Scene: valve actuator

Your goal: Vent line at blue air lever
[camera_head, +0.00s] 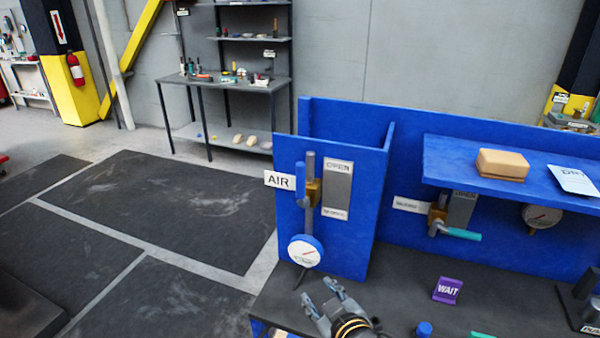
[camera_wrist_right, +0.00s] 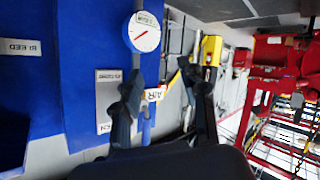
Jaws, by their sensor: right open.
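The blue air lever (camera_head: 300,185) stands upright on a brass valve (camera_head: 315,192) on the blue side panel, beside the white AIR label (camera_head: 279,180). The OPEN plate (camera_head: 337,190) is to its right, and a round blue-rimmed gauge (camera_head: 305,251) is below it. My right gripper (camera_head: 320,292) is open and empty, below the gauge, apart from the lever. In the right wrist view, which is upside down, the gauge (camera_wrist_right: 145,32) and part of the blue lever (camera_wrist_right: 147,124) show; a gripper finger partly covers the AIR label (camera_wrist_right: 156,94). My left gripper is not in view.
A purple WAIT block (camera_head: 448,290) and a blue knob (camera_head: 424,329) are on the dark bench top (camera_head: 400,275). A teal lever (camera_head: 460,234) is on the back panel, under a blue shelf (camera_head: 450,165) with a tan block (camera_head: 502,164). Open floor lies left.

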